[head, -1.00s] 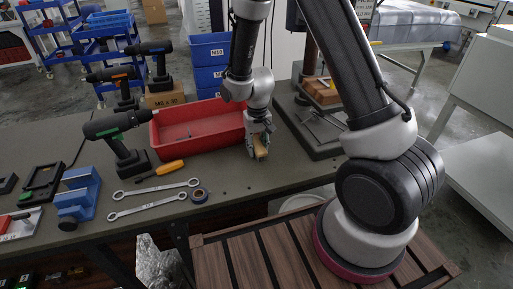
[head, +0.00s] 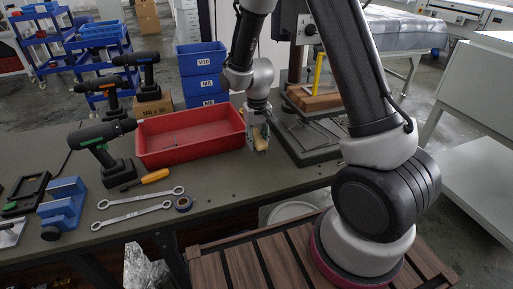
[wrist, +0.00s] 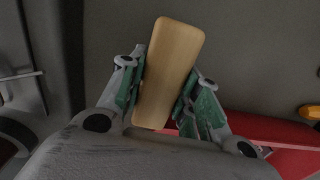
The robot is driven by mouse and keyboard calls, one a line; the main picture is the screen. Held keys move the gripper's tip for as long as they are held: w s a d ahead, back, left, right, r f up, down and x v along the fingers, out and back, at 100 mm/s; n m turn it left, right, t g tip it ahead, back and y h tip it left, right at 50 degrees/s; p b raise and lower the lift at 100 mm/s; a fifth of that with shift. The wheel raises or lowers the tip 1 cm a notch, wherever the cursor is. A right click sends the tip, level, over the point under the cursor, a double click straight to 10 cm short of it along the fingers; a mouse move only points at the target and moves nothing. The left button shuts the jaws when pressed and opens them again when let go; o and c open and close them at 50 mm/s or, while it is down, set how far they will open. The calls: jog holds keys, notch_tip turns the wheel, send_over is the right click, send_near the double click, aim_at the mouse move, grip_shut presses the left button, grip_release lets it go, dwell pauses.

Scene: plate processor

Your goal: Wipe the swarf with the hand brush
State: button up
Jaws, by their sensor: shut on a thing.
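The hand brush shows as a pale wooden block (wrist: 172,65) in the wrist view, tilted between the two green-padded fingers of my gripper (wrist: 162,88). My gripper (head: 258,140) is shut on it. The bristles are hidden, and I cannot tell whether the brush touches the bench. I cannot make out the swarf clearly in either view.
The red bin (head: 168,155) stands left of my gripper. The drill press base (head: 308,155) is to the right, with a wooden block (head: 316,98) behind.

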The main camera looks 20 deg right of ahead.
jog(key=shift+r, duration=1.9)
jog(key=shift+a, duration=0.15)
